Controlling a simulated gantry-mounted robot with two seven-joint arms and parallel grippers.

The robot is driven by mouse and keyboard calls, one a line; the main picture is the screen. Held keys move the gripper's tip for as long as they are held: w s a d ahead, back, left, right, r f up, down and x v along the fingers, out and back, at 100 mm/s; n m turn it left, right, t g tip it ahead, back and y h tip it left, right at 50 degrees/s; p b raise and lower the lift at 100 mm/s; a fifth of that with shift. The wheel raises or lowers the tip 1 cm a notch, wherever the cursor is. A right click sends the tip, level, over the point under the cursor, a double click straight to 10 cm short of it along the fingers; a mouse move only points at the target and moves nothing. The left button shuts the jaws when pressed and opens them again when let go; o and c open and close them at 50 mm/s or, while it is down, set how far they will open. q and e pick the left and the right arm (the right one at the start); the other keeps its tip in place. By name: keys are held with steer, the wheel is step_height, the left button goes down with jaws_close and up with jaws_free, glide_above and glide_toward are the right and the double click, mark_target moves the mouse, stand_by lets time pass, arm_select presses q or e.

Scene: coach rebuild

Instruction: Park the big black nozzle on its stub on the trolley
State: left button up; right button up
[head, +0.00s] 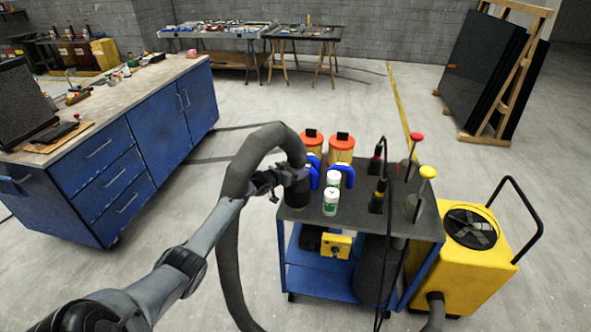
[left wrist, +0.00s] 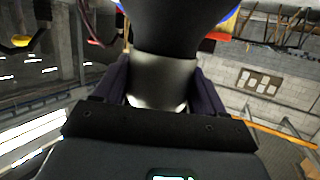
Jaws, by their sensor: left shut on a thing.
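The big black nozzle (head: 297,194) hangs at the end of a thick grey hose (head: 240,165), at the left edge of the trolley's dark top (head: 300,217). My left gripper (head: 290,177) is shut on it from the left. In the left wrist view, the fingers (left wrist: 162,88) stand on either side of a grey neck, with the wide black nozzle part (left wrist: 180,25) beyond. The nozzle looks roughly upright. I cannot make out the stub, or whether the nozzle touches the trolley. My right gripper is not in view.
Blue-handled tools (head: 313,170), white-green bottles (head: 330,201) and orange-lidded tubs (head: 341,148) stand close right of the nozzle. Black tools (head: 377,196) and a yellow-knobbed one (head: 427,173) stand farther right. A yellow extractor (head: 470,262) is beside the trolley. A blue workbench (head: 145,125) is left.

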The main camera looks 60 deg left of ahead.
arm_select(q)
steer(key=shift+f+b, duration=0.35)
steer(key=shift+f, duration=0.1)
steer(key=shift+a+f+b, duration=0.1)
steer(key=shift+f+b, duration=0.7)
steer(key=shift+f, duration=0.45)
stand_by(0.7)
steer(key=o, duration=1.4)
steer(key=shift+w, duration=0.1)
steer(key=shift+f, duration=0.25)
steer(key=shift+r, duration=0.15)
